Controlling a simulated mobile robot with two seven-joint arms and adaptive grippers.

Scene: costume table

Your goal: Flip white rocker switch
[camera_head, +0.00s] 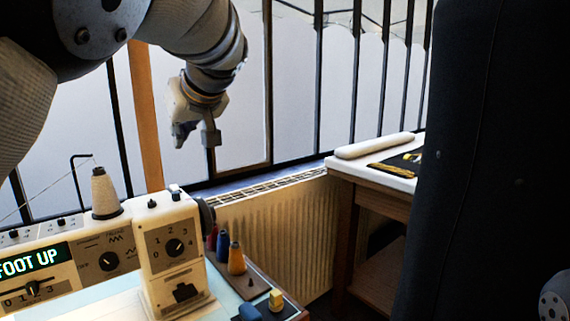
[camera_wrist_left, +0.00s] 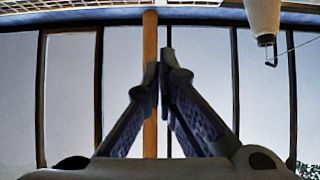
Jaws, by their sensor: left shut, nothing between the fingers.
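A cream sewing machine (camera_head: 125,235) stands at the lower left in the head view, with dials and a lit "FOOT UP" display (camera_head: 33,262). A dark switch-like part (camera_head: 186,292) sits low on its front column. A small pale piece (camera_head: 175,192) sits on top of the column. I cannot tell which part, if any, is the white rocker switch. My left gripper (camera_head: 195,138) hangs in the air above and behind the machine, apart from it. In the left wrist view its fingers (camera_wrist_left: 164,72) meet at the tips, shut and empty. My right gripper is not in view.
A thread cone (camera_head: 104,194) stands on the machine. Small spools (camera_head: 236,258) stand to its right. A radiator (camera_head: 275,232), barred windows and a side table (camera_head: 376,178) lie beyond. A large dark upright shape (camera_head: 490,160) blocks the right side. The air around my left gripper is clear.

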